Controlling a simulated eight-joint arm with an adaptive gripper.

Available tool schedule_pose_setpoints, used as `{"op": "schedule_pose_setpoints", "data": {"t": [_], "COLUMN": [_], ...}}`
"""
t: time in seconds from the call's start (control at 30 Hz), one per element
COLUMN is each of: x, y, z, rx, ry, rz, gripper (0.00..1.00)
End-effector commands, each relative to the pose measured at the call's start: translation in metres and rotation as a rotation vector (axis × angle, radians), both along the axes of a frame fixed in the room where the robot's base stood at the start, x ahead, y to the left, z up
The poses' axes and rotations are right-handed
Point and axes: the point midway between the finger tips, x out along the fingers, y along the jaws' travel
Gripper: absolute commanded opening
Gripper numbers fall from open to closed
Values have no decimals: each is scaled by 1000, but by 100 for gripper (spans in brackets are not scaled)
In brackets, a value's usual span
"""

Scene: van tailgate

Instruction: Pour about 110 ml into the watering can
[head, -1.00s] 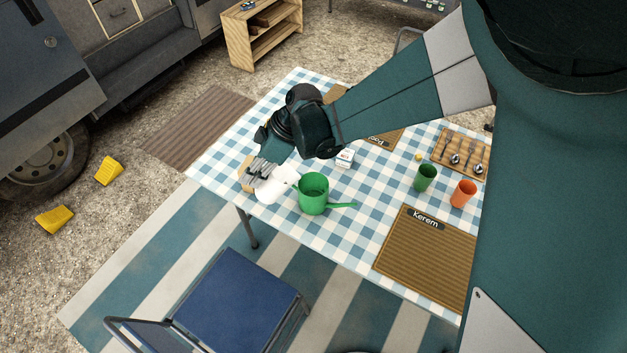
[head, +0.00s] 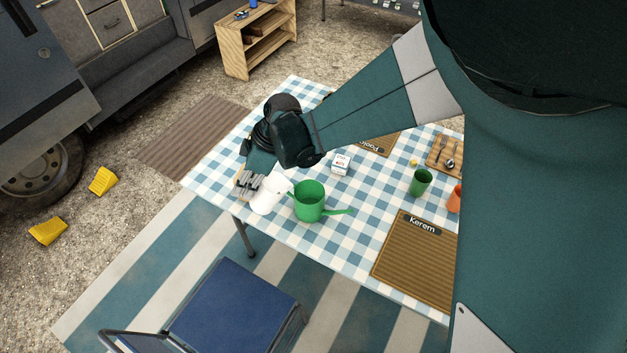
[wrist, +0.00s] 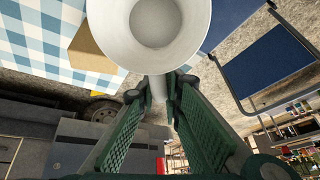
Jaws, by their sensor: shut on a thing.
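The green watering can (head: 309,204) stands upright on the checked table, its long spout pointing right. My gripper (head: 258,186) is shut on a white jug (head: 267,197) just left of the can. The jug is held by its handle side and looks nearly upright, its lip close to the can's left rim. In the wrist view my gripper's fingers (wrist: 159,88) close on the handle below the jug (wrist: 155,45). The jug's round mouth faces the camera. Its inside is pale, and I cannot tell the liquid level. The can's contents cannot be made out.
A tan block (wrist: 88,45) lies beside the jug. A blue chair (head: 235,305) stands in front.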

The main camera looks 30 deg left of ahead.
Motion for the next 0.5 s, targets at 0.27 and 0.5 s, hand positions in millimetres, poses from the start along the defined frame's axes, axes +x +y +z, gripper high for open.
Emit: {"op": "schedule_pose_setpoints", "data": {"t": [0.27, 0.5], "x": [-8, -14], "y": [9, 16], "z": [-15, -28], "rx": [-75, -143], "ry": [-59, -111], "rz": [-2, -5], "gripper": [0, 0]}}
